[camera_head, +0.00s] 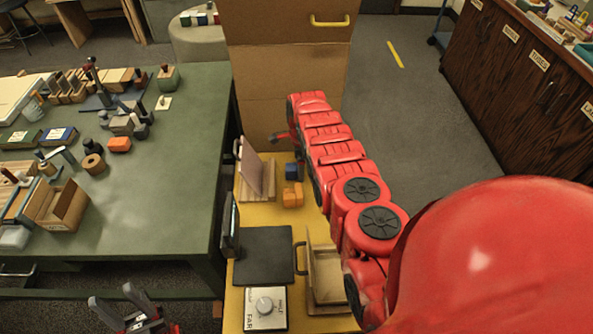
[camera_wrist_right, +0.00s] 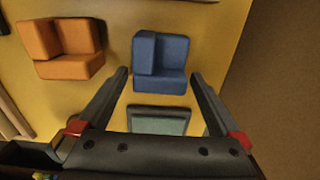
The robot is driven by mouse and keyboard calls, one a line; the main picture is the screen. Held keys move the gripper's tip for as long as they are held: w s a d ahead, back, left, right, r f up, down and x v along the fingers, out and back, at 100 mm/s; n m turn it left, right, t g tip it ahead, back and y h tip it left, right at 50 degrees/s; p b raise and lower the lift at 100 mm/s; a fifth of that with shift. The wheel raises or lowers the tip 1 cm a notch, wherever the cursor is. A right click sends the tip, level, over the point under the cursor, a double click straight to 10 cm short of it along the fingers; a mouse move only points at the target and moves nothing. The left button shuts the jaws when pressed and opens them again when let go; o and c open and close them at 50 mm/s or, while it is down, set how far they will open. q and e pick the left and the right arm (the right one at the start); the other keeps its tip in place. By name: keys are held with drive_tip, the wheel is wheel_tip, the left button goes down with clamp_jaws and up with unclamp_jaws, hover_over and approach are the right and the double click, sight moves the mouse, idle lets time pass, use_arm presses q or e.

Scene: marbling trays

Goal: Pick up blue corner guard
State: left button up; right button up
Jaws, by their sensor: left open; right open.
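The blue corner guard (camera_head: 292,171) sits on the yellow surface (camera_head: 262,210), just behind an orange corner guard (camera_head: 292,196). In the right wrist view, the blue corner guard (camera_wrist_right: 172,82) lies just ahead of my right gripper (camera_wrist_right: 158,75), centred between its spread fingertips. That gripper is open and empty; I cannot tell its height over the guard. In the head view my red right arm reaches to the back of the yellow surface, and its gripper is small and partly hidden. My left gripper (camera_head: 110,296) is open and empty at the lower left, by the green table's front edge.
The orange guard (camera_wrist_right: 62,62) is left of the blue one in the right wrist view, with a grey-green block (camera_wrist_right: 158,121) between the fingers' bases. A wooden upright stand (camera_head: 250,165) is close by. Cardboard boxes (camera_head: 290,75) rise behind. The green table (camera_head: 185,150) is cluttered.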

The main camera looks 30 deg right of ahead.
drive_tip(key=c, duration=1.3)
drive_tip(key=shift+o, duration=0.2)
drive_tip(key=shift+r, duration=0.15)
